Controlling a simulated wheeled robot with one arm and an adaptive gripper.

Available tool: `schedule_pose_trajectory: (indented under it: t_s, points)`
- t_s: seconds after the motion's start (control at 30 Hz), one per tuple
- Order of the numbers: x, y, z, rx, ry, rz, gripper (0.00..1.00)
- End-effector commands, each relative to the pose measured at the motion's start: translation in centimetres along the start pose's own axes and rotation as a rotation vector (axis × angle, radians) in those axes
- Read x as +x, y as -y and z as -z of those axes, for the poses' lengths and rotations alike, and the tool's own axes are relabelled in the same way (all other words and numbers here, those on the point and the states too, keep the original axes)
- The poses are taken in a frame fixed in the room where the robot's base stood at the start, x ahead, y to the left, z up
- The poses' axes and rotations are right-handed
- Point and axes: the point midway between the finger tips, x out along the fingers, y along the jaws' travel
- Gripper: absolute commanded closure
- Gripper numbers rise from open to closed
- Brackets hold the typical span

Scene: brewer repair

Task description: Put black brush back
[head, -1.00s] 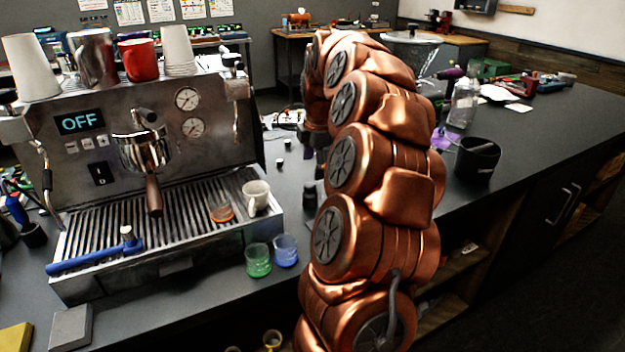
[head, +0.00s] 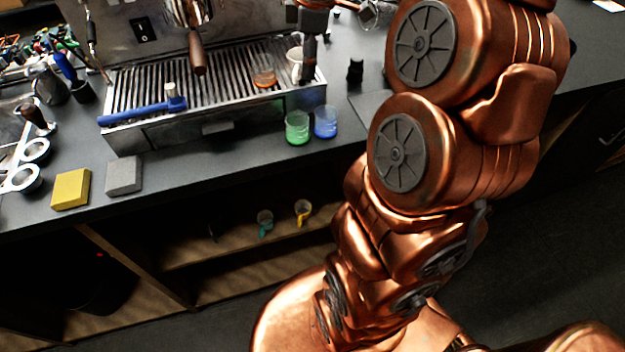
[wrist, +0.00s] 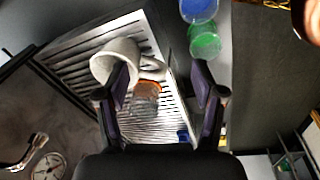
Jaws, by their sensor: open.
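I cannot make out a black brush for certain in either view. A thin dark item (head: 212,232) lies on the open shelf under the counter, too dim to identify. My gripper (wrist: 162,90) is open and empty in the wrist view, its two dark fingers apart. Beyond them are a white cup (wrist: 118,58) and a clear glass with an orange-brown rim (wrist: 146,100) on the drip tray. In the head view my gripper (head: 309,58) hangs over the right end of the tray, partly covering the white cup (head: 295,62).
The espresso machine's drip tray (head: 225,112) carries a blue-handled tool (head: 140,111). Green (head: 297,127) and blue (head: 325,121) glasses stand in front of it. Yellow (head: 71,189) and grey (head: 124,175) blocks lie on the counter.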

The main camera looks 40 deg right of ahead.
Motion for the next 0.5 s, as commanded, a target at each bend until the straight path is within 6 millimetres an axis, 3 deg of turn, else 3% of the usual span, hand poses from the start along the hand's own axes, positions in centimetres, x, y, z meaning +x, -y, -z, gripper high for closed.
schedule_pose_trajectory:
  t_s: [0.1,0.23,0.5]
  points:
    - [0.5,5.3,2.4,0.091,0.016,0.037,0.32]
    - [1.4,11.2,3.7,0.225,0.046,0.074,0.32]
    - [4.2,23.7,2.5,0.573,0.160,0.127,0.32]
